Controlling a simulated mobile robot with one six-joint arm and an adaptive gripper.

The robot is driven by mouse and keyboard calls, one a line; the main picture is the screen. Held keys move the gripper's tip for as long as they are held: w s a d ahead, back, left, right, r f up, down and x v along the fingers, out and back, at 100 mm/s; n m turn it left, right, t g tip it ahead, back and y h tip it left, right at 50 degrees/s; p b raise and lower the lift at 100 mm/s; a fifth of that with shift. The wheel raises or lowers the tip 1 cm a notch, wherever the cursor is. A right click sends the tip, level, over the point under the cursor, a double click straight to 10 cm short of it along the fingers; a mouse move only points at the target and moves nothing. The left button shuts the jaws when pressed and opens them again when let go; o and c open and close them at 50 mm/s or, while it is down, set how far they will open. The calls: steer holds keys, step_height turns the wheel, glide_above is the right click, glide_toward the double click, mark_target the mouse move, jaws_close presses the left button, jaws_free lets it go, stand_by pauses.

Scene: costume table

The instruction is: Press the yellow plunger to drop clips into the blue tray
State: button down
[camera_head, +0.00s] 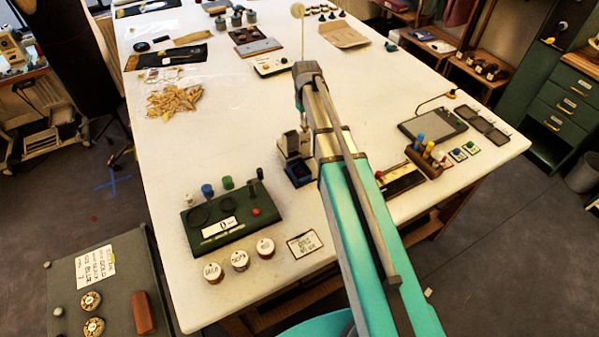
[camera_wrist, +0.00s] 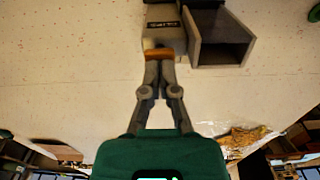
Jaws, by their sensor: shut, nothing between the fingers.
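A pale clip dispenser (camera_head: 291,143) stands on the white table, partly hidden by my arm. In the wrist view the dispenser (camera_wrist: 163,26) shows a dark label and a small amber piece (camera_wrist: 158,53) at its near edge, which looks like the yellow plunger. The blue tray (camera_head: 299,176) sits in front of the dispenser in the head view. An open, dark box in the wrist view (camera_wrist: 220,62) beside the dispenser appears to be this tray. My gripper (camera_wrist: 159,60) is shut and empty, its tips at the amber piece. Whether they touch it I cannot tell.
A green device (camera_head: 232,226) with knobs stands at the front left, with several labelled jars before it. A wooden block (camera_head: 424,163) with coloured pegs is to the right. A bag of tan pieces (camera_head: 174,101) lies at the left. The table's middle left is clear.

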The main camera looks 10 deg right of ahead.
steer(key=shift+r+p, duration=1.55)
steer(key=shift+r, duration=0.15)
stand_by(0.6)
step_height(320, 180, up, 6)
steer(key=p, duration=0.6)
stand_by(0.4)
steer(key=s+a+f+m+b, duration=0.1)
steer(key=s+f+b, duration=0.7)
steer(key=s, duration=0.3)
steer(key=s+a+f+m+b, duration=0.2)
steer(key=s+f+b, duration=0.5)
steer(key=s, duration=0.4)
steer(key=shift+f+b, duration=0.4)
